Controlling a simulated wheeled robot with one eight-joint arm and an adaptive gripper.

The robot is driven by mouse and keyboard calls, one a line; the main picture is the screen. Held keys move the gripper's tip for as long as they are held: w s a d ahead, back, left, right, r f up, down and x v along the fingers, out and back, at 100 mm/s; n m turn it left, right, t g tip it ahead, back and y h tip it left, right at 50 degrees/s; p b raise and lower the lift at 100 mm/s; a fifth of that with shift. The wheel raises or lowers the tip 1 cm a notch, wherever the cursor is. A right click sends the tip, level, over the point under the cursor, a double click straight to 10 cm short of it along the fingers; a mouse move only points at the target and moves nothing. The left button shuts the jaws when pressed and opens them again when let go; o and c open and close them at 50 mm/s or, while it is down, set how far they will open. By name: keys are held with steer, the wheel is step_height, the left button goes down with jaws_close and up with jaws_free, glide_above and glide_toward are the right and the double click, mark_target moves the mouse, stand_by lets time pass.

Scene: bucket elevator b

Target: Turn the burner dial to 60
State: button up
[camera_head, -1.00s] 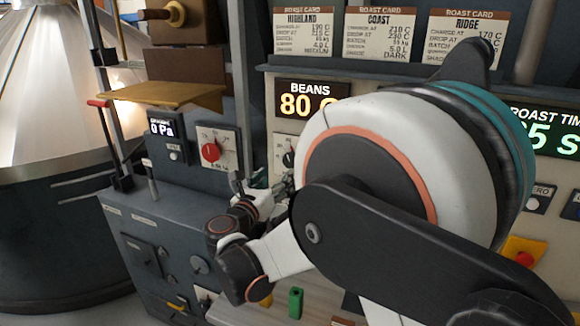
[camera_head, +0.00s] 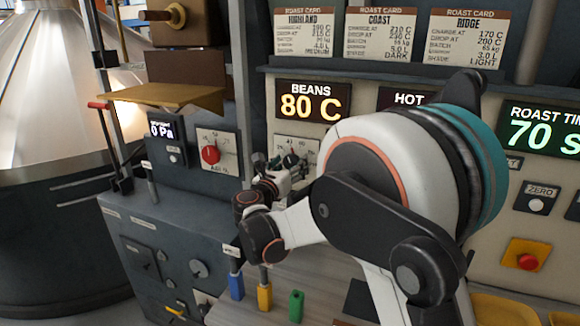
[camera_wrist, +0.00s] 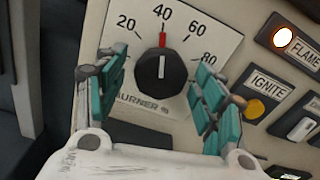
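The burner dial (camera_wrist: 159,75) is a black round knob on a white scale plate (camera_wrist: 205,25) in the wrist view. Its red pointer stands at about 40; the 60 mark lies to the right. The dial also shows small in the head view (camera_head: 291,160), partly covered by my gripper. My gripper (camera_wrist: 166,95) is open, with one teal-padded finger left of the knob and one right of it. A gap shows between each finger and the knob. In the head view my gripper (camera_head: 286,174) is right at the dial plate.
Right of the dial are the IGNITE button (camera_wrist: 255,107) and the lit FLAME lamp (camera_wrist: 282,37). A red-knobbed dial (camera_head: 210,154) is on the panel to the left. Blue, yellow and green handles (camera_head: 296,305) stand below my forearm. The BEANS display (camera_head: 311,101) reads 80 C.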

steer(key=c, duration=0.9)
steer(key=shift+m, duration=0.3)
steer(key=m, duration=0.3)
steer(key=shift+a+m, duration=0.1)
steer(key=shift+m, duration=2)
steer(key=o, duration=1.1)
